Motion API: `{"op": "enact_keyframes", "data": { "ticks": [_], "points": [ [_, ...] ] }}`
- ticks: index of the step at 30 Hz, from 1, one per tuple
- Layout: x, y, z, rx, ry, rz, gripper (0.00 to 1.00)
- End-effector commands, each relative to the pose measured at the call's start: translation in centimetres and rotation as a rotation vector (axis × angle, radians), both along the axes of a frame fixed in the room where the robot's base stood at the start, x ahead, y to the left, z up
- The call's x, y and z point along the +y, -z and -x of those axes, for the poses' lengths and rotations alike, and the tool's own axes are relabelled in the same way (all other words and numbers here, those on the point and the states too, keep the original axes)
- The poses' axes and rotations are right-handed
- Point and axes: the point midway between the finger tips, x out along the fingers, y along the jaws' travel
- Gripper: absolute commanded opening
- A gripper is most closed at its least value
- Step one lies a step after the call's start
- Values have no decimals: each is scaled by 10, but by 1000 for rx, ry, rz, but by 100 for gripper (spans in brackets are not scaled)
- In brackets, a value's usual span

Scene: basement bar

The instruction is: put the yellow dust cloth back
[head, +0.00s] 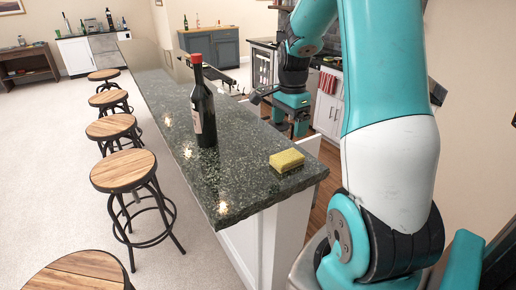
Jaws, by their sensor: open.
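The yellow dust cloth (287,160) looks like a small folded block. It lies flat near the right corner of the dark green stone bar counter (245,183). My gripper (274,107) is open, with nothing visible between its fingers. It is beyond the cloth in the picture, by the counter's far right edge, and apart from the cloth. My own arm fills the right side of the view and hides part of what lies behind it.
A dark wine bottle (203,110) with a red top stands upright on the counter, left of the cloth. Several wooden-topped stools (123,170) line the counter's left side. A blue-grey cabinet (214,47) and a red towel (328,83) are farther back. The left floor is open.

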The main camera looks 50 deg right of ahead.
Motion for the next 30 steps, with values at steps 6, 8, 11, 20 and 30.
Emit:
{"op": "enact_keyframes", "data": {
  "ticks": [6, 8, 11, 20, 30],
  "points": [
    [65, -20, -14, -47, -322, -21, 91],
    [114, -33, -16, -83, -567, -38, 91],
    [208, -54, 2, -160, -1062, -71, 91],
    [367, -80, 128, -392, -2216, -153, 91],
    [382, -81, 153, -442, -2397, -166, 91]
  ]
}}
